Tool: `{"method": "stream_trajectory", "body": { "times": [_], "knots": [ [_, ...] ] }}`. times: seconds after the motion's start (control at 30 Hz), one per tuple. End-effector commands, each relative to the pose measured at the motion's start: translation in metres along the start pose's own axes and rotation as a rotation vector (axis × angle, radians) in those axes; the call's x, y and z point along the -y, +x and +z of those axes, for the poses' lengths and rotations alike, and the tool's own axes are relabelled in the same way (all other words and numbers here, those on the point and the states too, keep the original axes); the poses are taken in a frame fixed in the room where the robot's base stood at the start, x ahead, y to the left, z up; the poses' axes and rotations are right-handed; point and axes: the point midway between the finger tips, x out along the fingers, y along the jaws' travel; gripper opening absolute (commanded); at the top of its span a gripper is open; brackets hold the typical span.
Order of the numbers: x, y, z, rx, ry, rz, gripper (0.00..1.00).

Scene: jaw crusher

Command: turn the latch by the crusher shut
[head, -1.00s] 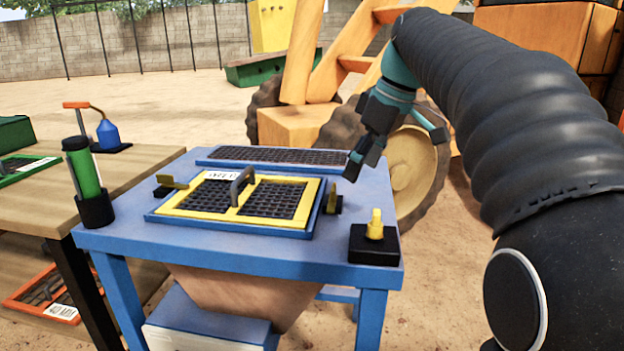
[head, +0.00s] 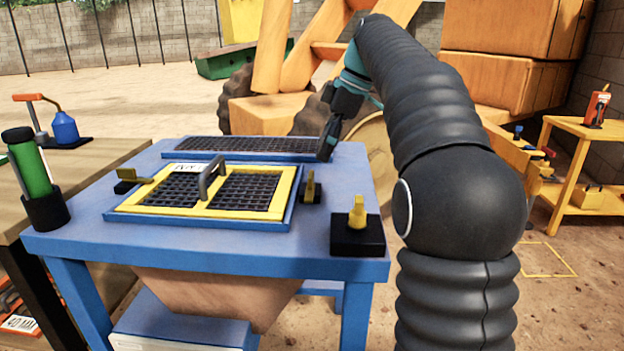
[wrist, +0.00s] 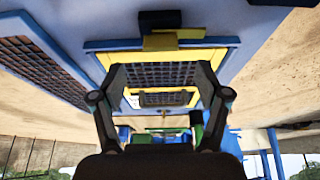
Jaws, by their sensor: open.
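The crusher's blue table holds a yellow-framed black grate (head: 205,190) with a grey handle. A latch (head: 311,188) with a yellow lever on a black base sits at the grate's right edge. A second latch (head: 134,178) sits at its left edge, its yellow lever lying flatter. My gripper (head: 327,150) hangs above the table's far right part, behind and above the right latch, apart from it. In the wrist view, my gripper's fingers (wrist: 163,75) are spread with nothing between them. The grate (wrist: 160,73) shows beyond, and a latch (wrist: 160,42) shows at its edge.
A yellow knob on a black box (head: 357,240) stands at the table's front right corner. A long dark grate (head: 245,146) lies along the back.

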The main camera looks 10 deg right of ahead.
Motion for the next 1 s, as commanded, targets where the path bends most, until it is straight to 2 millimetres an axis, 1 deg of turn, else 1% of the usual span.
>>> {"method": "stream_trajectory", "body": {
  "times": [0.03,0.1,0.2,0.33,0.53,0.8,0.83,0.87,0.9,0.97,1.0],
  "knots": [
    [0.001,0.013,0.000,0.000,-0.001,-0.003,0.75],
    [0.001,0.025,0.000,0.000,-0.002,-0.003,0.75],
    [0.001,0.041,0.000,0.000,-0.002,-0.002,0.75],
    [0.001,0.056,-0.001,0.000,-0.002,-0.002,0.75],
    [0.001,0.066,-0.001,0.000,-0.001,-0.001,0.75],
    [0.001,0.067,-0.001,0.000,-0.001,0.000,0.75],
    [0.001,0.067,-0.001,0.000,-0.001,0.000,0.70],
    [0.001,0.067,-0.001,0.000,-0.001,0.000,0.62],
    [0.001,0.067,-0.001,0.000,-0.001,0.000,0.53],
    [0.001,0.067,-0.001,0.000,-0.001,0.000,0.38],
    [0.001,0.067,-0.001,0.000,-0.001,0.000,0.28]
  ]
}}
